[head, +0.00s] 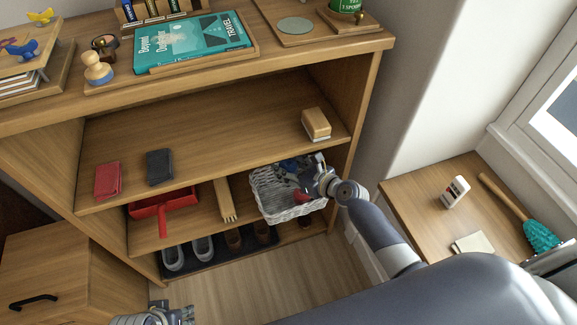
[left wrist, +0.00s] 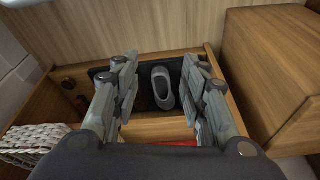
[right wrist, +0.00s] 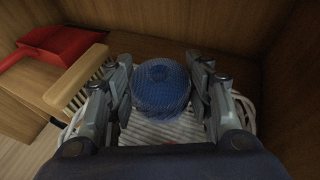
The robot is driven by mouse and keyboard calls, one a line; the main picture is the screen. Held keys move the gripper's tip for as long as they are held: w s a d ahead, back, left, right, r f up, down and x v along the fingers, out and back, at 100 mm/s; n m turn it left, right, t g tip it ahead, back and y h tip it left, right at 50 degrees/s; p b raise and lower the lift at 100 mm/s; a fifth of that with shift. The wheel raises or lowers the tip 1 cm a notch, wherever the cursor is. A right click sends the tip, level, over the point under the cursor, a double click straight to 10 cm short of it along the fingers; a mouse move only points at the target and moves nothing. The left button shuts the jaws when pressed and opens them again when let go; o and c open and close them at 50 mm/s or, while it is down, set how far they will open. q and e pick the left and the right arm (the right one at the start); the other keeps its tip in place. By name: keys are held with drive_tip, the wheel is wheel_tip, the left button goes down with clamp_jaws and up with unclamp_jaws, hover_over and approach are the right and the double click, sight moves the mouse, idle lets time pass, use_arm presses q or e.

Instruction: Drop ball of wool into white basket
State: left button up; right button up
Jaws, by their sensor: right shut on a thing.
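A blue ball of wool (right wrist: 160,88) sits between the fingers of my right gripper (right wrist: 162,95), which is shut on it. In the head view my right gripper (head: 304,168) is at the white wicker basket (head: 275,208), with its fingers over the basket's opening. The basket's ribbed inside (right wrist: 150,133) shows below the ball in the right wrist view. A small red thing (head: 302,195) shows at the basket; I cannot tell what it is. My left gripper (left wrist: 165,90) is open and empty, near the lower shelf with shoes.
The basket shares its shelf with a wooden brush (head: 224,200) and a red dustpan (head: 165,205). The shelf above holds a wooden block (head: 316,124) and two small books. Grey shoes (head: 203,248) stand below. A side table (head: 420,195) is at right.

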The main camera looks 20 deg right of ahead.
drive_tip(key=shift+f+b, duration=0.8)
drive_tip(key=shift+f, duration=0.05)
drive_tip(key=shift+f+b, duration=0.5)
drive_tip(key=shift+b, duration=0.05)
drive_tip(key=shift+f+b, duration=0.5)
drive_tip(key=shift+b, duration=0.1)
use_arm(q)
drive_tip(key=shift+t, duration=0.4)
drive_tip(key=v, duration=0.2)
drive_tip(key=w+v, duration=0.1)
drive_tip(key=v, duration=0.2)
drive_tip(key=shift+r, duration=0.3)
use_arm(e)
drive_tip(key=shift+r, duration=0.1)
drive_tip(key=o, duration=1.1)
drive_tip(key=shift+s+d, duration=0.1)
